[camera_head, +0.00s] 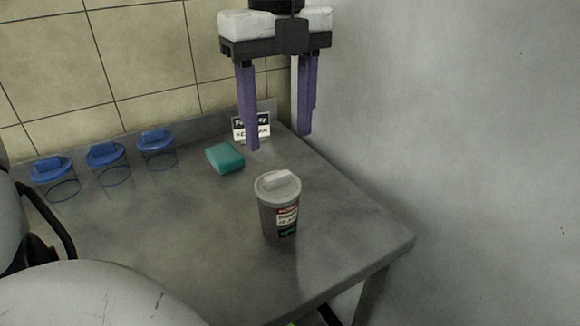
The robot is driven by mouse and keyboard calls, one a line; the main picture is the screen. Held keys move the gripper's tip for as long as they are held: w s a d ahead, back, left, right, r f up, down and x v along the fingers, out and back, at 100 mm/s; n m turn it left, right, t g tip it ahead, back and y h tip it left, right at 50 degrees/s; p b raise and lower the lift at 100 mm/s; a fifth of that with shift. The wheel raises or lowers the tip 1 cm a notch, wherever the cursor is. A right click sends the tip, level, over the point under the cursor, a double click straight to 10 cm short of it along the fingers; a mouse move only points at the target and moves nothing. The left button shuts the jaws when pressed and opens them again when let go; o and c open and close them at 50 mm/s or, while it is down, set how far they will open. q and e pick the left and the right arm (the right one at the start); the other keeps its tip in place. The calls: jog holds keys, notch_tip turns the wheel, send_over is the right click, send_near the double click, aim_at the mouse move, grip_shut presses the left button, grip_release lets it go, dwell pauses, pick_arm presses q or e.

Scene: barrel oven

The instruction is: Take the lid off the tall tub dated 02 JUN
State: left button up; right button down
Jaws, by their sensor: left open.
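A tall grey tub (266,219) stands upright on the table. A pale lid (277,186) with a raised grip bar sits on top of it. The tub's label (287,221) has red, white and green bands, and its date is too small to read. My left gripper (279,142) has two purple fingers pointing down. It is open and empty, above and behind the tub in the picture, apart from the lid. My right gripper is not in view.
Three clear tubs with blue lids (53,170), (106,154), (157,142) stand along the back left. A teal sponge (225,159) lies behind the grey tub. A small printed card (251,127) stands at the back. The grey table (350,223) is clear right of the tub, up to its edge.

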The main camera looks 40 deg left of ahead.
aim_at(279, 176)
pick_arm(q)
jog(key=f, duration=0.7)
jog(key=shift+s+d+f, duration=0.15)
jog(key=shift+s+f, duration=0.15)
jog(key=shift+s, duration=0.05)
jog(key=c, duration=1.1)
